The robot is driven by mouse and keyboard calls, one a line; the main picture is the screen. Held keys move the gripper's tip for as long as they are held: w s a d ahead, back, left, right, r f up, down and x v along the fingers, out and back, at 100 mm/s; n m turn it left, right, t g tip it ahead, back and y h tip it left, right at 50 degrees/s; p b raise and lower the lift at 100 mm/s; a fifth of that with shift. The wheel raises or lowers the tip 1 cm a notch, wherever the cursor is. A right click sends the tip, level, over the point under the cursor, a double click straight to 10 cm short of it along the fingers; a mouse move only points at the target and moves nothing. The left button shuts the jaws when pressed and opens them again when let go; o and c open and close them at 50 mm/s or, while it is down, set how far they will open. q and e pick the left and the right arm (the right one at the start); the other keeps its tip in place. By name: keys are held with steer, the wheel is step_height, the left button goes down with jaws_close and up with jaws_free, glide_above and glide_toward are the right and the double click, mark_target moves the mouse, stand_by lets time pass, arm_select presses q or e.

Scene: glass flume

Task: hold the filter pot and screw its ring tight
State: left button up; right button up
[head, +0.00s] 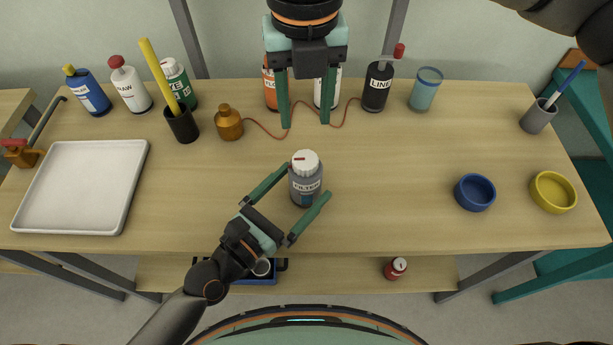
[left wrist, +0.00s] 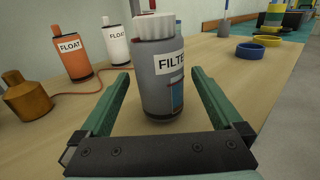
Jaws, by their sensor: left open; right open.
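The filter pot (head: 306,189) stands upright on the table, grey with a "FILTER" label. Its white ridged ring (head: 305,162) sits on top, with a red mark on it. My left gripper (head: 301,183) is open, with its two green fingers on either side of the pot. In the left wrist view, the pot (left wrist: 160,85) stands between the spread fingers, with gaps visible on both sides. My right gripper (head: 305,118) is open and empty, above the table behind the pot, pointing down. It partly hides the orange and white float bottles.
An orange float bottle (left wrist: 72,52) and a white one (left wrist: 116,44) stand behind, with a red cord near a brown bottle (head: 229,124). A white tray (head: 130,190) lies left. A blue bowl (head: 475,193) and yellow bowl (head: 553,192) stand right.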

mark_target(305, 159)
arm_select(q)
steer(key=shift+x, duration=1.15)
steer(key=shift+c, duration=0.4)
steer(key=c, duration=1.3)
steer(key=shift+c, duration=0.5)
arm_select(e)
steer(key=shift+o, duration=1.2)
steer(key=shift+f, duration=0.15)
steer(key=shift+o, duration=0.4)
steer(key=shift+f+n, duration=0.25)
steer(key=shift+n, duration=0.35)
step_height(305, 159, down, 2)
steer(key=n, duration=0.3)
steer(key=shift+f, duration=3.5)
